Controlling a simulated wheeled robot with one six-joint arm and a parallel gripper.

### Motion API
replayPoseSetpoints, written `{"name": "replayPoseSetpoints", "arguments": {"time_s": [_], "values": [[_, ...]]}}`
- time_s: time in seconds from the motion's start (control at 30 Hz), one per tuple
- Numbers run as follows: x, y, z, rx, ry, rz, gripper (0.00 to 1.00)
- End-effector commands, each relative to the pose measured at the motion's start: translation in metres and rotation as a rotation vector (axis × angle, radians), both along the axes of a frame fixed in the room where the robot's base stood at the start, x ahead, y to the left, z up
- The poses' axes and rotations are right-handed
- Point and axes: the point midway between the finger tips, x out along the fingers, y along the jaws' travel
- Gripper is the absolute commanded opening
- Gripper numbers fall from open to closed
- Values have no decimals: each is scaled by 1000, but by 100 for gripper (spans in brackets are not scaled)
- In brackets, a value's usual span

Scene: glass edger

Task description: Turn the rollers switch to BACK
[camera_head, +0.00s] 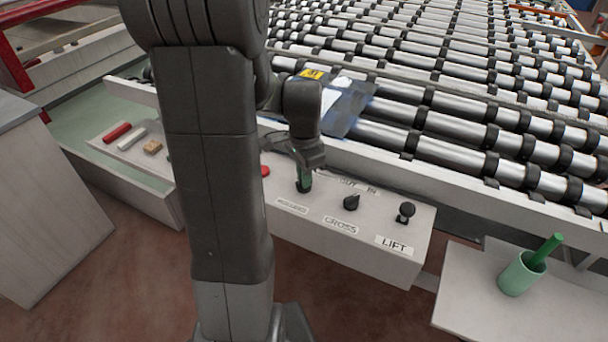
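The control panel (386,261) is a pale box along the near edge of the roller table. The label that seems to read ROLLERS (292,206) is at its left. Just above it, the rollers switch (304,187) is a dark and green shape, mostly hidden beneath my gripper (304,170). My gripper points down at the switch and appears to touch or surround it. I cannot tell whether its fingers are closed on it. The switch's pointing direction and any BACK mark are not readable. The dark CROSS knob (351,203) and LIFT knob (405,212) stand to the right.
A red button (265,171) shows left of the switch, partly behind my arm. Rollers (455,148) fill the back, with a blue-and-white sheet (348,105) on them. A green cup (521,275) stands on a side table (480,310) at right. Small blocks (152,146) lie at left.

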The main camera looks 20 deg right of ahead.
Motion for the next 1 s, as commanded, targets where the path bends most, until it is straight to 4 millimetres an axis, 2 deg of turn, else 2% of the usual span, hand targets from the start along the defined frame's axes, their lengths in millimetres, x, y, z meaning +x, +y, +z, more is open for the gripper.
{"name": "replayPoseSetpoints", "arguments": {"time_s": [0.27,0.47,1.0], "values": [[0,0,0,0,0,24,0],[0,0,0,0,-1,112,0],[0,0,1,-1,-1,594,0]]}}
